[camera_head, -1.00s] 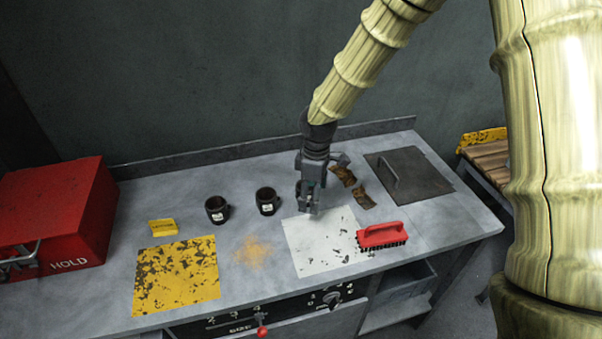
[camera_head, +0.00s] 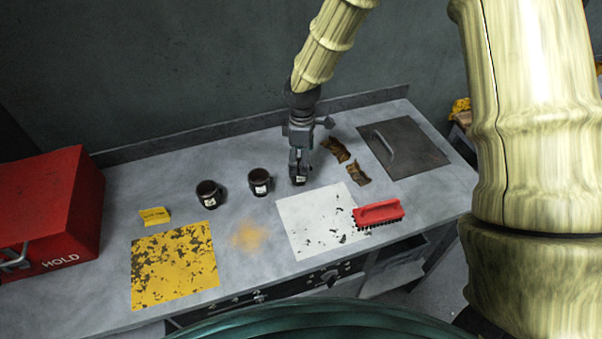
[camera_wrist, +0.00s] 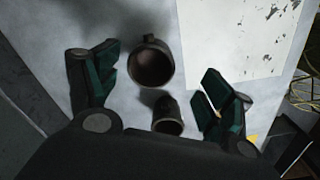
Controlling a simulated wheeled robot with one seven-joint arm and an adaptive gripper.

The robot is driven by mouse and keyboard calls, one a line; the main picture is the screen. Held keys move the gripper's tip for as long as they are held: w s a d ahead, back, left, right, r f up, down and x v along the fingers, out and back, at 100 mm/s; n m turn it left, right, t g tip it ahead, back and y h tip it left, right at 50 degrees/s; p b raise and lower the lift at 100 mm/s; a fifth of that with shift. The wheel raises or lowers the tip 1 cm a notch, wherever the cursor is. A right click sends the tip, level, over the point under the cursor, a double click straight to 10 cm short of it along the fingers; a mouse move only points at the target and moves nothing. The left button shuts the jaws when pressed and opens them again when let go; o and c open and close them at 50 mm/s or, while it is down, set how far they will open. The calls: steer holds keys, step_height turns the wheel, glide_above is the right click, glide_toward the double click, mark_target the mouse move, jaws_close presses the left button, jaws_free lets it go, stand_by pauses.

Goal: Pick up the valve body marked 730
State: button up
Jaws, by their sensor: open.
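Three dark valve bodies with small pale labels stand on the grey bench in the head view: a left one (camera_head: 209,194), a middle one (camera_head: 259,183) and a right one (camera_head: 300,180) just below my gripper (camera_head: 299,164). The label digits are too small to read. My gripper is open and points down, its fingers at the top of the right body. In the wrist view, a larger round open-topped body (camera_wrist: 151,62) and a smaller one (camera_wrist: 168,115) show between the spread fingers (camera_wrist: 160,90). Neither is visibly gripped, and no label shows there.
A white worn sheet (camera_head: 305,225) and a red brush (camera_head: 378,212) lie in front of my gripper. Brown crumpled scraps (camera_head: 357,174) and a dark plate with a handle (camera_head: 420,150) are to the right. A yellow worn sheet (camera_head: 175,265) and red HOLD box (camera_head: 60,205) are left.

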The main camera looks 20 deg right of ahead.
mark_target(299, 159)
steer(key=shift+w+f+p, duration=0.3)
steer(key=shift+w+f, duration=0.85)
steer(key=shift+f, duration=0.1)
steer(key=shift+f+p, duration=0.3)
steer(key=shift+s+f, duration=0.2)
steer(key=shift+f, duration=0.05)
steer(key=shift+s+a+f+p, duration=0.1)
steer(key=shift+s+f+p, duration=0.35)
steer(key=shift+s+p, duration=0.2)
steer(key=shift+f, duration=0.35)
steer(key=shift+w+f, duration=0.6)
steer(key=shift+f, duration=0.2)
steer(key=shift+s+r, duration=0.3)
steer(key=shift+s, duration=0.05)
steer(key=shift+c, duration=0.3)
steer(key=shift+w+f, duration=0.15)
steer(key=shift+w, duration=0.05)
steer(key=c, duration=1)
steer(key=shift+s, duration=0.1)
steer(key=c, duration=0.4)
